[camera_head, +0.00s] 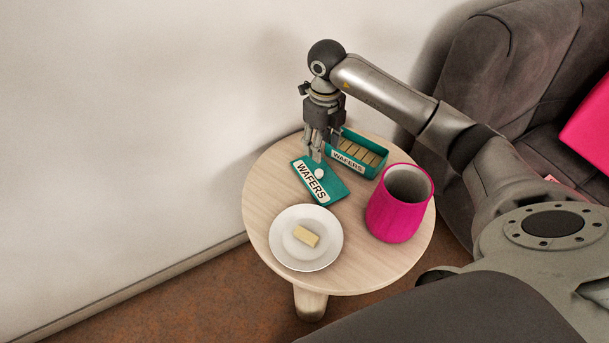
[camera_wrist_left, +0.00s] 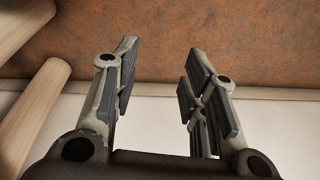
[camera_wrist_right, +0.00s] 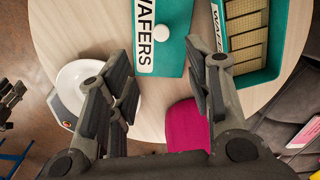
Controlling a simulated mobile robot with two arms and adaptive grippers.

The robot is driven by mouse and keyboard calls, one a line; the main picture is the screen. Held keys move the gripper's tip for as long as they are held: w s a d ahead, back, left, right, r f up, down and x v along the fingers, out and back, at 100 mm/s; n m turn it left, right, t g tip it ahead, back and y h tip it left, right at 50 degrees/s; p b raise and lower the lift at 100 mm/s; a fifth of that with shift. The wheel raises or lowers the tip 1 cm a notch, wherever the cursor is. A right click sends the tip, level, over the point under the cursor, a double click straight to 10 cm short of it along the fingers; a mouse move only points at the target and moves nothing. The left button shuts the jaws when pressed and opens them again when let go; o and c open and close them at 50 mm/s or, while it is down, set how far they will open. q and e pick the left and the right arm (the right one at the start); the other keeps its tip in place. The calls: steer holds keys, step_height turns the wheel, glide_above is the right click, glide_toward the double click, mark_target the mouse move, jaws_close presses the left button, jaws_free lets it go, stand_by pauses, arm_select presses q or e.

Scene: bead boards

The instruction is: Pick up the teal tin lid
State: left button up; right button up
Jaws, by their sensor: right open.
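The teal tin lid (camera_head: 334,183) lies on the small round table, with a white knob (camera_head: 319,173) and a white "WAFERS" label. It also shows in the right wrist view (camera_wrist_right: 172,58), ahead of my fingers. My right gripper (camera_head: 317,157) points down over the lid's far part, close to the knob. Its fingers (camera_wrist_right: 163,85) are spread, with nothing between them. Whether the fingertips touch the lid cannot be told. My left gripper (camera_wrist_left: 160,75) is open and empty in the left wrist view, facing the floor and wall. It is outside the head view.
The open teal tin (camera_head: 375,170) with several wafers stands behind the lid. A pink mug (camera_head: 395,215) is at the table's right. A white plate (camera_head: 282,252) with one wafer (camera_head: 306,236) is at the front. The table's (camera_head: 262,190) left edge is bare.

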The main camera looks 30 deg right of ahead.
glide_above(320, 172)
step_height(320, 172, down, 5)
steer(key=shift+s+a+b, duration=0.1)
steer(key=shift+a+b, duration=0.05)
steer(key=shift+b, duration=0.2)
step_height(320, 172, down, 6)
steer(key=shift+r+b, duration=0.1)
steer(key=shift+b, duration=0.4)
arm_select(q)
steer(key=w+v, duration=0.1)
steer(key=v, duration=0.5)
steer(key=shift+w+r, duration=0.25)
steer(key=shift+w, duration=0.35)
arm_select(e)
jaws_close()
